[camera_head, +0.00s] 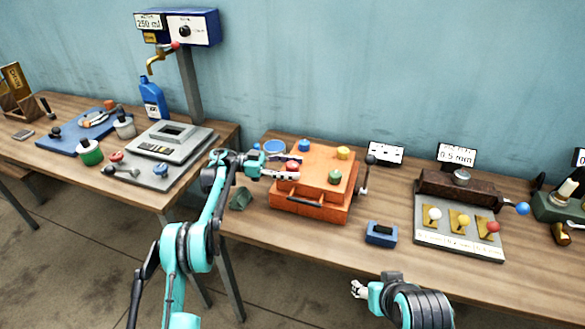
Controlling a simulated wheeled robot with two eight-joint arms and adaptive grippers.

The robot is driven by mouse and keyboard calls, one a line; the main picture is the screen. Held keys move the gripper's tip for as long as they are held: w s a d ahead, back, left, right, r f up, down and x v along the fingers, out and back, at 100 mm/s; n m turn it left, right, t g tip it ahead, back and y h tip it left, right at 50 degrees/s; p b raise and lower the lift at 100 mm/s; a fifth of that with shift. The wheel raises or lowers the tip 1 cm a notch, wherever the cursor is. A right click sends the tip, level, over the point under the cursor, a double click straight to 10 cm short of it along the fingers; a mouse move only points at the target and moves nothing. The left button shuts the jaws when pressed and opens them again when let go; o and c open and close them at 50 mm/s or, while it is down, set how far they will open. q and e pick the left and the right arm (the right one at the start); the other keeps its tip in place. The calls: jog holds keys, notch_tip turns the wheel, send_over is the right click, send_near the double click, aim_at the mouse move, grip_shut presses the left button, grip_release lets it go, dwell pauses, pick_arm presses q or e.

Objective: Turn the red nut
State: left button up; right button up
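The red nut (292,166) is at the left side of the top of an orange box (310,205). A blue nut (304,145), a yellow nut (343,153) and a green nut (335,177) sit on the same top. My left gripper (296,167) reaches in from the left over the box. Its two fingers are apart, one on the far side and one on the near side of the red nut. I see no clear contact. My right gripper (357,289) is low in front of the bench, away from the box; its finger opening is unclear.
A lever with a dark knob (370,160) stands at the box's right side. A blue block (381,234) lies in front on the bench. A blue dish (274,146) is behind my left gripper. A gauge fixture (460,215) stands to the right.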

pick_arm(q)
jog(key=w+a, duration=0.1)
jog(key=a, duration=0.6)
jog(key=shift+a, duration=0.25)
